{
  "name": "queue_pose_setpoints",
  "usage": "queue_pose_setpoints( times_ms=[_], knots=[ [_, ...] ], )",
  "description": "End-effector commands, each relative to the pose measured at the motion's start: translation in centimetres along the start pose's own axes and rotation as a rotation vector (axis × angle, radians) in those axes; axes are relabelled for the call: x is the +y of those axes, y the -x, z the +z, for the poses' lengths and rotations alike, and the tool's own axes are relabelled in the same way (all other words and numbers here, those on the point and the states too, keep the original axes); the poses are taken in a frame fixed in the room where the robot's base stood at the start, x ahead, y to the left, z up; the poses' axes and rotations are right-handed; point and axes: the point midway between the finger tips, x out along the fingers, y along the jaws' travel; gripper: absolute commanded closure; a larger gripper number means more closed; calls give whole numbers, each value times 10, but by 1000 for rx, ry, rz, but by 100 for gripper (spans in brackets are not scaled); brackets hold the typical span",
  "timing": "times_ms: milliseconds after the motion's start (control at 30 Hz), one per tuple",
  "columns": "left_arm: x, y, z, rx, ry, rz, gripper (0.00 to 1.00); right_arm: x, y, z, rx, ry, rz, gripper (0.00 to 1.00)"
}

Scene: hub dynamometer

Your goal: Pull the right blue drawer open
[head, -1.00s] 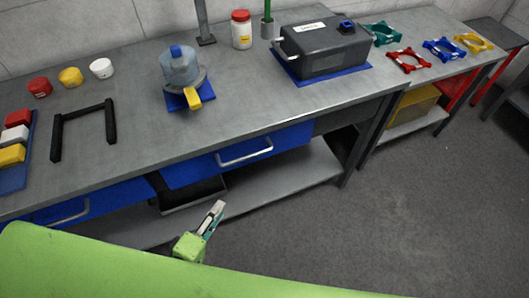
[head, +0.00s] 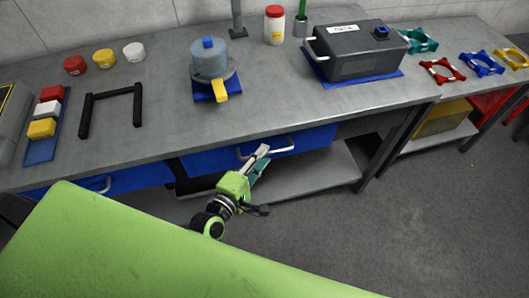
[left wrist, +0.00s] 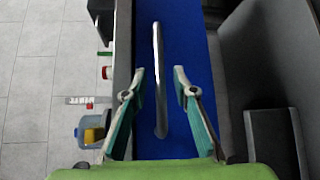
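The right blue drawer (head: 205,162) is under the workbench, and its front also fills the middle of the left wrist view (left wrist: 190,35). Its silver bar handle (head: 283,149) is partly hidden behind my gripper in the head view. My left gripper (head: 260,160) is at the handle, coming from below and in front. In the left wrist view the fingers (left wrist: 160,84) are spread apart, and the handle (left wrist: 158,60) runs between them, nearer the left finger. No finger visibly presses on it. My right gripper is not in view.
A second blue drawer (head: 130,178) is to the left. The workbench top (head: 150,130) above holds a blue-topped device (head: 209,62), a dark grey box (head: 355,55) and coloured parts. A lower shelf (head: 305,175) runs beneath. The floor (head: 430,220) in front is clear on the right.

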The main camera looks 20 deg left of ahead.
Motion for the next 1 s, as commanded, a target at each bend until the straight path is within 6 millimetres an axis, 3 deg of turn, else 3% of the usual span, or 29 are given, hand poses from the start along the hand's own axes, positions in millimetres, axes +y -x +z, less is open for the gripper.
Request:
queue_pose_setpoints(
  times_ms=[200,467,567,600,1000],
  knots=[
    [0,-16,0,-1,-1,0,74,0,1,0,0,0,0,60],
    [0,-16,0,0,-1,-1,74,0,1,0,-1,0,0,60],
    [0,-16,0,0,-1,-1,97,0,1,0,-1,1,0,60],
    [0,-16,0,0,-1,-1,100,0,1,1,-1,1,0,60],
    [-3,-9,7,-1,1,-4,100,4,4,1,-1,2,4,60]
  ],
)
